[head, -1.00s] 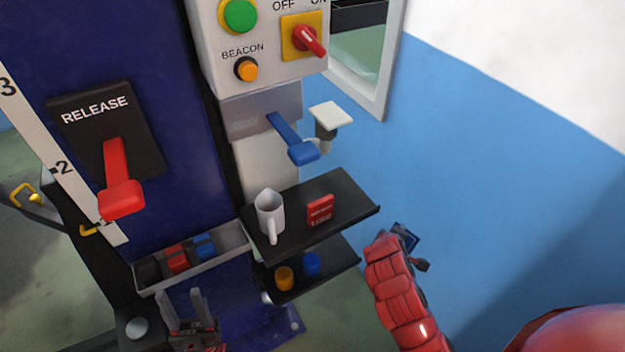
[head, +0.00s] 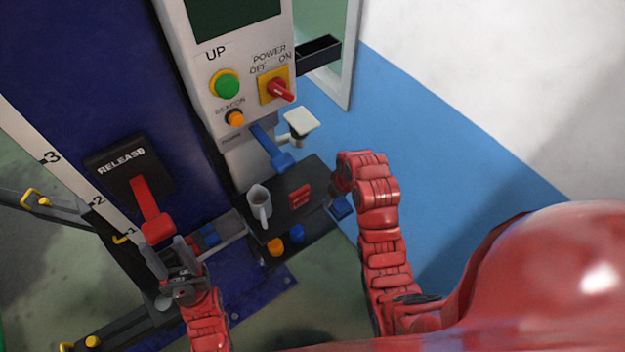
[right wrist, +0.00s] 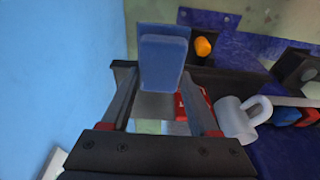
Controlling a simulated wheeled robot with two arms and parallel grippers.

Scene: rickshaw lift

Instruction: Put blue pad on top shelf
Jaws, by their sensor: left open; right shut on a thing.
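The blue pad (head: 341,208) is in my right gripper (head: 336,195), just off the right edge of the black top shelf (head: 282,216). In the right wrist view the pad (right wrist: 163,62) sits between the two fingers, beyond the palm. The top shelf holds a grey mug (head: 259,203) and a red box (head: 300,196); its right part looks bare, partly hidden by my right arm. My left gripper (head: 168,254) is open and empty, in front of the column below the red release lever (head: 152,212).
A lower shelf (head: 318,236) holds an orange and a blue round piece. A tray (head: 232,230) is left of the shelves. A blue lever (head: 270,147) and a white-topped bracket (head: 300,122) stand above the top shelf. A blue wall (head: 440,190) is at right.

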